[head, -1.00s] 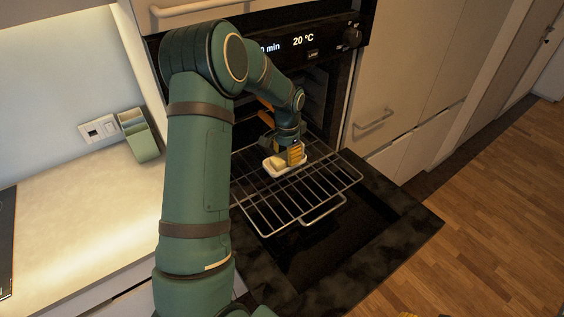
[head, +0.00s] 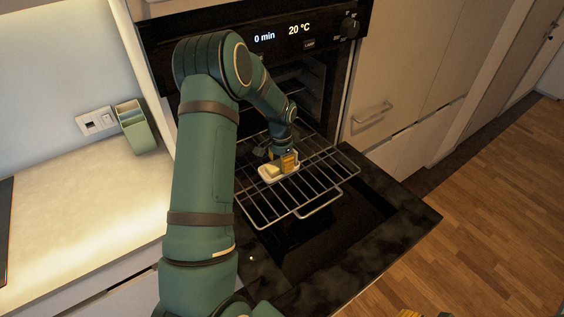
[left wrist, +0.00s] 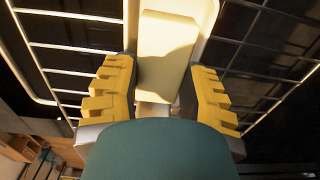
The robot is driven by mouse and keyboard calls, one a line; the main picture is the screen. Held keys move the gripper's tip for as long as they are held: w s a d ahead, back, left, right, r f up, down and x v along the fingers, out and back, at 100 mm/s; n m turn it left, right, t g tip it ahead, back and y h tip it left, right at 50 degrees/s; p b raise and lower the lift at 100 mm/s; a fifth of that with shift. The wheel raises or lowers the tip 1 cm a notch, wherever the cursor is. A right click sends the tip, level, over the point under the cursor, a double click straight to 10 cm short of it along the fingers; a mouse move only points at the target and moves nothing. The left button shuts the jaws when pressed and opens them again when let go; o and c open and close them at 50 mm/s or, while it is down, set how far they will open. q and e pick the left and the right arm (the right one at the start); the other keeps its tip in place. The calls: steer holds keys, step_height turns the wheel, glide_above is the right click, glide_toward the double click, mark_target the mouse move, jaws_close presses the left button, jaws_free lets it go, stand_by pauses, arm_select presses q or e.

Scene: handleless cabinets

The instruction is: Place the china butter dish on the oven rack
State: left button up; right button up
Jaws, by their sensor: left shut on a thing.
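The china butter dish (head: 266,177) is a small white tray holding a pale yellow butter block (left wrist: 166,58). It is at the left part of the pulled-out oven rack (head: 318,187), over the bars; whether it touches them I cannot tell. My left gripper (head: 288,163) is above the dish, its yellow fingers shut on it. In the left wrist view the two fingers (left wrist: 160,90) lie on either side of the block, with the white dish around it and rack bars beyond. Of my right gripper, only small yellow and dark bits (head: 409,314) show at the bottom edge.
The oven door (head: 385,238) is folded down under the rack. The oven panel (head: 300,38) is above and behind. A counter (head: 85,205) with a green container (head: 137,128) is on the left. Wood floor (head: 490,200) is open on the right.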

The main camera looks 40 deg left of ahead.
arm_select(q)
steer(key=o, duration=1)
steer(key=shift+f, duration=0.1)
steer(key=shift+o, duration=1)
steer(key=shift+w+d, duration=0.1)
steer(key=shift+d, duration=0.05)
steer(key=shift+r, duration=0.25)
step_height(320, 180, up, 7)
steer(key=shift+r, duration=0.2)
